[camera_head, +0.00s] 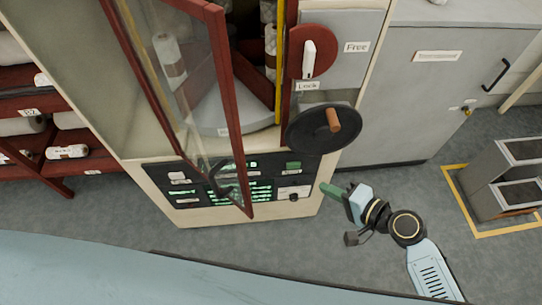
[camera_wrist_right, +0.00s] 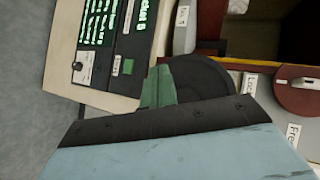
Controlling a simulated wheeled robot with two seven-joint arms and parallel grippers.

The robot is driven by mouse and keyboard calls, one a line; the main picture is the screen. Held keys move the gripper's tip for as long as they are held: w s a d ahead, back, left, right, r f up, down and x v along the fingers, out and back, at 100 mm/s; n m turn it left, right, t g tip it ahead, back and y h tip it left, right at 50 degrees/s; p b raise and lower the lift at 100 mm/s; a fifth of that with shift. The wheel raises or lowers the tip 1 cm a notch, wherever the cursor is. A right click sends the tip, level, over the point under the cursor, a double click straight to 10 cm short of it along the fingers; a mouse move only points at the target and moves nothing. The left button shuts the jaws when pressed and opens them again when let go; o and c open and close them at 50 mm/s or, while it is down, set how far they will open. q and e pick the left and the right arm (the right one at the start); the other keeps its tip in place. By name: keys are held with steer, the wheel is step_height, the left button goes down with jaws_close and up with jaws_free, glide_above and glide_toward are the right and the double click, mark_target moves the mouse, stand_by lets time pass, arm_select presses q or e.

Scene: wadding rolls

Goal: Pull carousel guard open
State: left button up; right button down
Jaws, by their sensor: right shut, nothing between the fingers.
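The carousel guard (camera_head: 180,85) is a red-framed glass door on the cream machine. In the head view it stands swung out from the opening, with a dark curved handle (camera_head: 220,180) near its lower free corner. Behind it the carousel (camera_head: 228,115) shows as a grey disc with wadding rolls (camera_head: 168,55). My right gripper (camera_head: 328,189), with green fingers, is shut and empty, right of the guard and below the black handwheel. Its green fingers (camera_wrist_right: 158,88) also show in the right wrist view, in front of the handwheel. My left gripper is not in view.
The black handwheel (camera_head: 318,129) with a wooden knob juts from the machine. Above it is a red lock dial (camera_head: 312,50) with a white lever, between Free and Lock labels. A control panel (camera_head: 180,190) is below. Grey floor (camera_head: 390,200) is clear around my right arm.

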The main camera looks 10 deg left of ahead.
steer(key=s+a+r+n+g+y, duration=0.1)
steer(key=s+a+r+y, duration=0.15)
steer(key=r, duration=0.65)
steer(key=s+a+r+n+g+y, duration=0.1)
steer(key=s+a+r+y, duration=0.2)
steer(key=r, duration=0.5)
steer(key=a+p, duration=0.2)
steer(key=a, duration=0.9)
steer(key=shift+w+a, duration=0.25)
steer(key=shift+w, duration=0.15)
steer(key=shift+y, duration=0.25)
